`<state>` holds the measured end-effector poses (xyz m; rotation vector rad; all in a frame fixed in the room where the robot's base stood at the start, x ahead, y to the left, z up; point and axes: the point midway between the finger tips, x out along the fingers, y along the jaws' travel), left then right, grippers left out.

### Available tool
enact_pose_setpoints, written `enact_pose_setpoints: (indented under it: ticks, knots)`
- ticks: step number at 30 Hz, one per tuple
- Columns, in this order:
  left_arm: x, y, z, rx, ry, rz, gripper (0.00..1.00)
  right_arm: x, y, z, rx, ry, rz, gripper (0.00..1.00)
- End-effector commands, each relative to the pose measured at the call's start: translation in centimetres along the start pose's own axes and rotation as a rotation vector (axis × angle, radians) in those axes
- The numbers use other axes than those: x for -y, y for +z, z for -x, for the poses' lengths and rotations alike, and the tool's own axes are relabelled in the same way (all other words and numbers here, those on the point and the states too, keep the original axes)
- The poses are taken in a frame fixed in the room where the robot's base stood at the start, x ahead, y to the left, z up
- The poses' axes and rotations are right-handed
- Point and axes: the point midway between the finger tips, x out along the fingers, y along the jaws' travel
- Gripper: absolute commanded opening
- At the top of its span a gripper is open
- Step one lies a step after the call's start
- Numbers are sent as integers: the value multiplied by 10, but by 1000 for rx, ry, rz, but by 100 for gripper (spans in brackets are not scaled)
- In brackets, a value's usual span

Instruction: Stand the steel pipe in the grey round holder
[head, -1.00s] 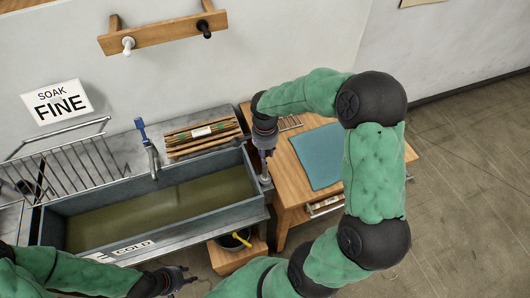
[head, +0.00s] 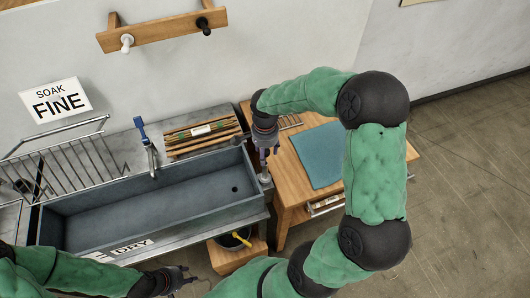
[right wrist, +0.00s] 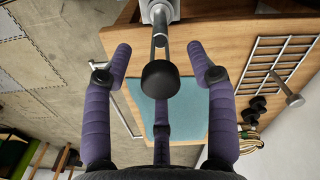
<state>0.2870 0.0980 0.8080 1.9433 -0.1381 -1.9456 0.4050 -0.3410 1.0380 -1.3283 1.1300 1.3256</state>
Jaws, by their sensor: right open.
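The steel pipe (right wrist: 160,48) has a black cap (right wrist: 161,80) on its near end. Its far end meets the grey round holder (right wrist: 155,12), and the pipe appears to stand in it. In the head view the holder (head: 265,178) is at the right end of the sink, below my right gripper (head: 266,154). My right gripper (right wrist: 160,60) is open, its purple fingers spread around the capped end without visible contact. My left gripper (head: 186,276) is at the lower left, empty, with its small fingers seemingly apart.
The sink (head: 150,205) is empty, with a dark drain hole (head: 235,189) and a DRY sign (head: 132,248). A wooden table (head: 290,180) with a teal mat (head: 318,155) stands at right.

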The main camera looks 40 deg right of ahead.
Motion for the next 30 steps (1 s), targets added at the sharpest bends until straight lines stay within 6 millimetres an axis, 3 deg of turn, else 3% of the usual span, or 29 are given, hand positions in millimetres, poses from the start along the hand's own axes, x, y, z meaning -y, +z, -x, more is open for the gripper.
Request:
enact_pose_setpoints:
  ticks: [16,21,30]
  knots:
    - [0,0,0,0,0,0,40,1,0,96,-1,-5,1,58]
    - [0,0,0,0,0,0,40,1,0,110,0,-4,0,58]
    - [0,0,0,0,0,0,40,0,0,114,0,-2,0,58]
